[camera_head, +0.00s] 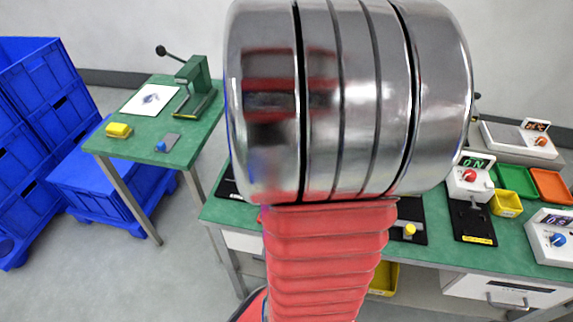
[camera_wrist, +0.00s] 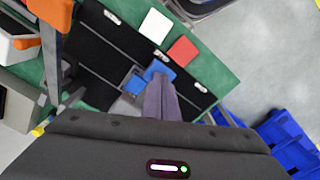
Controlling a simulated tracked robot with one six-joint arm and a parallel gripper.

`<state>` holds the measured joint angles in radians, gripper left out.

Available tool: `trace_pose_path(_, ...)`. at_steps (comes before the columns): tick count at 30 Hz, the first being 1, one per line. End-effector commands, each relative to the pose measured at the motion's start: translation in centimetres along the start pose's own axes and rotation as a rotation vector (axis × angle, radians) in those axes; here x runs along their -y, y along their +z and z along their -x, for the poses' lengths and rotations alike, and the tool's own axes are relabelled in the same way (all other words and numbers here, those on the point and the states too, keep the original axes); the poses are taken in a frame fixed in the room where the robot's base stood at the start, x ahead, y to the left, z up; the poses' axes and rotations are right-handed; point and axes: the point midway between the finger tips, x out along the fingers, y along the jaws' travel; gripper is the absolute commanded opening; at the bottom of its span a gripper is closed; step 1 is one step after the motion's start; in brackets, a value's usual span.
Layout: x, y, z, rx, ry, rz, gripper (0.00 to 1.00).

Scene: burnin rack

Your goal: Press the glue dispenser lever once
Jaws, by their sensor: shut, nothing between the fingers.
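A green bench device (camera_head: 196,85) with a black-knobbed lever (camera_head: 170,52) stands on the small left table in the head view. The lever sticks up to the left. I cannot tell for sure whether this is the glue dispenser, and no other dispenser is clearly seen. My gripper (camera_wrist: 158,82) shows in the wrist view, its fingers together and empty. In the head view my arm hides the gripper and the middle of the long bench.
Blue crates (camera_head: 40,100) stand at the left. The long bench holds dial boxes (camera_head: 470,178), a green tray (camera_head: 515,180) and an orange tray (camera_head: 551,186). Black mats (camera_wrist: 110,45) lie below my gripper.

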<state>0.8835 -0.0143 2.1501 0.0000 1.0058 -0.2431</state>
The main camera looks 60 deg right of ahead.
Motion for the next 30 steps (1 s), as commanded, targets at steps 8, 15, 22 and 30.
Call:
trace_pose_path(8,0.01,0.0,-0.25,0.0,0.0,0.0,0.0)
trace_pose_path(15,0.0,-0.01,-0.48,0.001,0.0,0.0,0.0)
trace_pose_path(22,-0.04,-0.06,-1.03,0.001,0.0,0.0,0.0)
trace_pose_path(30,-0.03,-0.07,-0.65,0.0,0.0,0.0,0.0)
